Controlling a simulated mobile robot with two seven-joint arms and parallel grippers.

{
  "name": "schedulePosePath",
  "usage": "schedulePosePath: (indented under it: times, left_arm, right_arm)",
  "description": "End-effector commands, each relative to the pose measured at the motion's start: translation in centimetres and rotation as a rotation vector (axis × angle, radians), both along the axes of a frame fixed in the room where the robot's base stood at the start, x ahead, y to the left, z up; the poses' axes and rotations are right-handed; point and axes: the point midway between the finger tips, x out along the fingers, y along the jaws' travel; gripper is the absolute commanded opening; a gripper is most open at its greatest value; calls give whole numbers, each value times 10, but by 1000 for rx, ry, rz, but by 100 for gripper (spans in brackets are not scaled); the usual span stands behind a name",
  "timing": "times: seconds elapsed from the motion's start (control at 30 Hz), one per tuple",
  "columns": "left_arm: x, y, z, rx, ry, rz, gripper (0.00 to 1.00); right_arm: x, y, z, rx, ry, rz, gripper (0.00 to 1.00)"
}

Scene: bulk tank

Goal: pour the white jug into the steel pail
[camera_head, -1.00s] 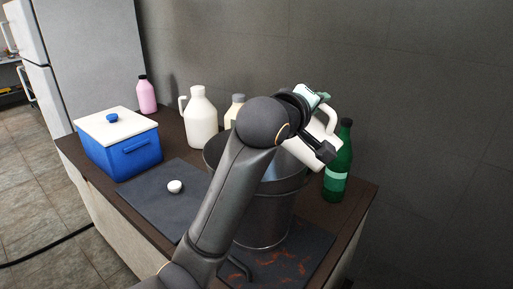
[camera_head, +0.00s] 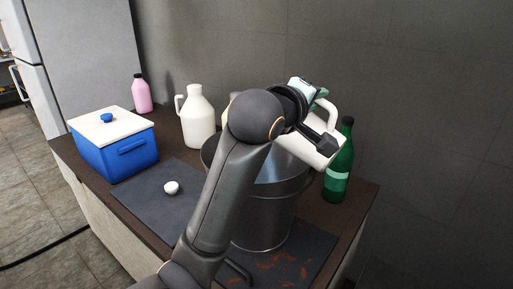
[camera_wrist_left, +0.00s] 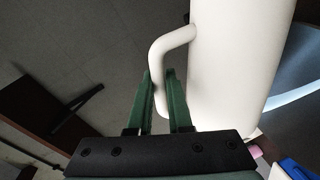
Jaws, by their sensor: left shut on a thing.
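The white jug (camera_head: 318,153) is held tilted over the right part of the steel pail (camera_head: 262,212). My arm hides much of the jug in the head view, including its mouth; no stream of liquid shows. My left gripper (camera_head: 322,118) is shut on the jug's handle. In the left wrist view the green fingers (camera_wrist_left: 163,90) sit on either side of the handle (camera_wrist_left: 160,62), beside the white body (camera_wrist_left: 235,60). The pail stands upright on the dark mat, its near left side partly behind my arm. My right gripper is not in view.
A green bottle (camera_head: 338,165) stands close to the pail's right. Another white jug (camera_head: 198,122), a pink bottle (camera_head: 141,96) and a blue cooler (camera_head: 118,153) stand left. A small white cap (camera_head: 171,187) lies on the mat (camera_head: 150,203). A wall is behind.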

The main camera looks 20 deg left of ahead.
Motion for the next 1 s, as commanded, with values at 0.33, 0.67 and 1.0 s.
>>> schedulePosePath:
  times: [0.33, 0.67, 1.0]
  left_arm:
    - [-5, -1, 2, -32, 8, -1, 0]
    - [2, 3, 1, -63, 21, -1, 0]
    - [9, 7, 1, -95, 33, -1, 0]
  right_arm:
    - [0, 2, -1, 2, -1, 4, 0]
    - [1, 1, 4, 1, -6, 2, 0]
    - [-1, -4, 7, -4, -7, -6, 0]
